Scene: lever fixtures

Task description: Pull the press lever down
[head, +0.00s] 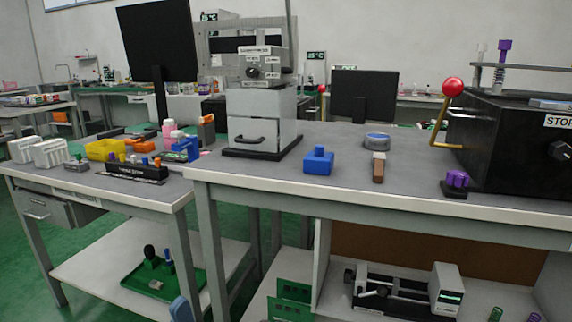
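A lever with a red ball knob (453,87) stands at the left side of a black box (505,135) on the right part of the workbench. Its brass-coloured rod (438,122) rises from a bend beside the box to the knob, so the knob is at the top. A second, smaller red knob (322,89) on a thin rod shows farther back, left of a monitor. Which of these belongs to the press cannot be told for sure. Neither of my grippers is in view.
A grey and white machine (262,115) stands at the bench's left end. A blue block (319,160), a round blue-topped tin (377,140), a brown-handled tool (378,167) and a purple part (457,182) lie toward the front. The bench (340,190) is clear between them.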

